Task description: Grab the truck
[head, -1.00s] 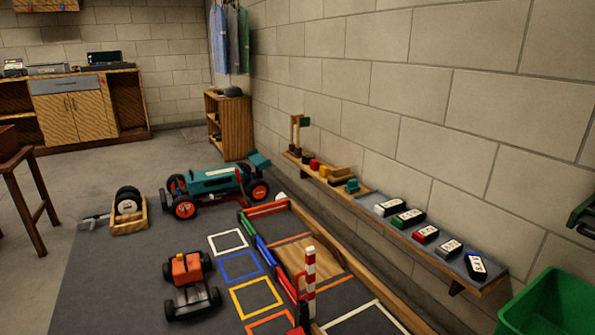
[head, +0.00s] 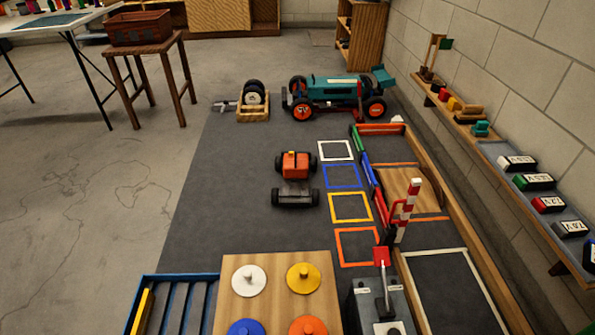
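A small truck (head: 296,178) with an orange body and black wheels stands upright on the dark mat in the head view. Its orange cab is at the far end and its flat dark bed is at the near end. It stands left of a column of coloured square outlines and touches nothing but the mat. It is fully visible. Neither of my grippers is in view.
A teal racecar (head: 335,97) and a wooden crate of tyres (head: 253,101) stand beyond the truck. A wooden board with coloured knobs (head: 275,273), a blue-edged rack (head: 176,304) and a grey lever box (head: 384,303) are nearer. The mat left of the truck is clear.

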